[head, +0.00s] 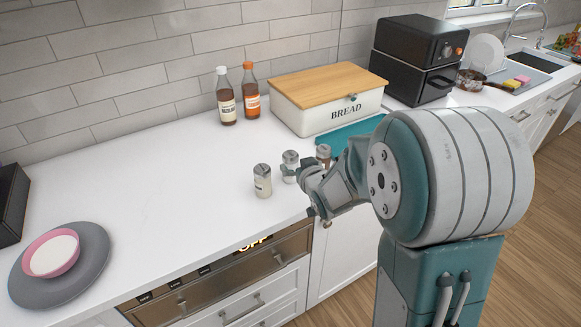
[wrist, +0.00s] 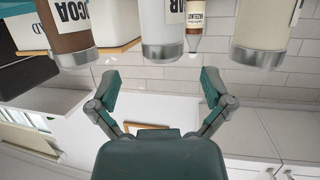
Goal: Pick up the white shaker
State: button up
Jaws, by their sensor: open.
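The white shaker (head: 290,160) stands upright on the counter between two other shakers, its lower right side close to my gripper. In the wrist view, which is upside down, the white shaker (wrist: 165,25) hangs from the top edge, near the centre, silver lid lowest. My gripper (head: 312,190) is open and empty at the counter's front edge. In the wrist view my gripper (wrist: 160,77) has its fingers spread, with the white shaker beyond the gap and not between the pads. A cream shaker (head: 262,181) is to its left and a brown cocoa shaker (head: 324,152) to its right.
The cream (wrist: 262,30) and cocoa (wrist: 70,38) shakers flank the white one in the wrist view. Two bottles (head: 227,97) and a bread box (head: 300,116) stand behind. A teal board (head: 345,135) lies at right. The counter's left middle is clear.

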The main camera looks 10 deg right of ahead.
aim_at(293, 160)
jog(key=shift+x, duration=2.7)
jog(key=shift+a, duration=0.2)
jog(key=c, duration=1.3)
